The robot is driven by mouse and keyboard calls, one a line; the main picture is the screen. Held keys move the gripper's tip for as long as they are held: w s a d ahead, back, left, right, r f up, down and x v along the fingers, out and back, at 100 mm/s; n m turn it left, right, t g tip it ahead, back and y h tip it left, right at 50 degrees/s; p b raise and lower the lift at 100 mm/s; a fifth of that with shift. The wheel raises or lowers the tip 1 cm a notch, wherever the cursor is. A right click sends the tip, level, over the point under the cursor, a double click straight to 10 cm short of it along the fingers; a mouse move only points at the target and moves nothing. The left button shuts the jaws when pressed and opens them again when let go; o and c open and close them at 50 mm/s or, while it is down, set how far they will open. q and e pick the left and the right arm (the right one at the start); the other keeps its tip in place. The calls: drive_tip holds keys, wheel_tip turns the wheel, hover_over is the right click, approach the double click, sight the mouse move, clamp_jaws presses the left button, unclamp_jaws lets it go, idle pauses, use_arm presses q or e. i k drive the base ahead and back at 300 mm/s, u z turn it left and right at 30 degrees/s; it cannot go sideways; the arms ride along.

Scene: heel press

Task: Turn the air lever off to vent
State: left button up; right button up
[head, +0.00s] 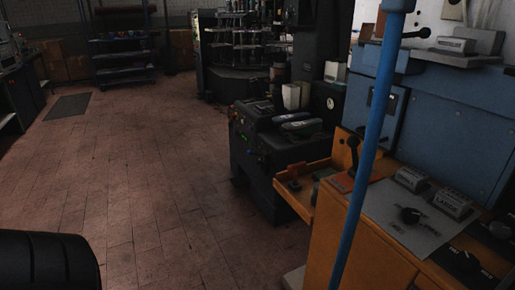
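No label that names the air lever is readable. A black upright lever with a ball-like top (353,148) stands on the orange machine (335,235) at the right, just left of a blue pole. A second black lever (415,34) sticks out sideways at the top of the blue machine body (440,125). I cannot tell which of the two is the air lever. Neither of my grippers shows in the head view, so nothing is seen touching the levers.
The slanted blue pole (372,130) crosses in front of the machine. An orange tray (290,190) juts left beside a black machine (262,140).

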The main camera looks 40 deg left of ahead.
sight(353, 141)
drive_tip(key=u, duration=2.3)
drive_tip(key=i, duration=0.35)
drive_tip(key=z, duration=0.7)
